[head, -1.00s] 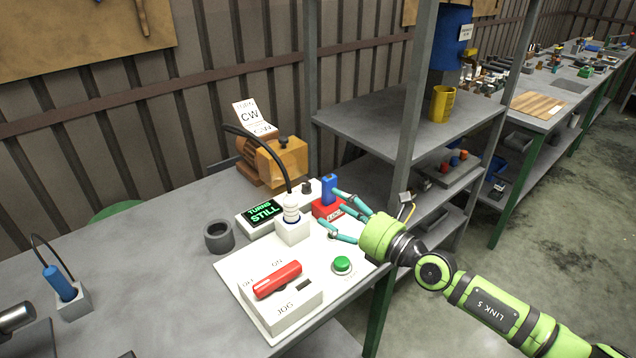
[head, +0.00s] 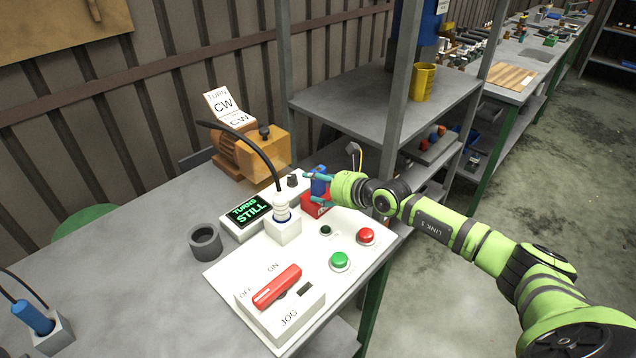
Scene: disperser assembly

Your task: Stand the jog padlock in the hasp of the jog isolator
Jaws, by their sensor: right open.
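The jog isolator (head: 283,313) is a white box marked JOG at the panel's front, with a red handle (head: 277,287) across its top. A dark slot (head: 305,290) shows beside the handle; I cannot tell for sure that it is the hasp. A blue piece (head: 319,186) stands upright in a labelled red block (head: 314,206) at the panel's back right. I cannot tell which of these is the jog padlock. My right gripper (head: 312,188) is open, its teal fingers around or beside the blue piece; contact is unclear. My left gripper is not in view.
A white post (head: 283,228) with a black cable stands behind the isolator. Green (head: 340,260) and red (head: 367,236) buttons lie to its right. A display (head: 250,211) reads TURNS STILL. A grey cup (head: 205,242) stands left of the panel. A shelf post (head: 401,100) rises behind my right arm.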

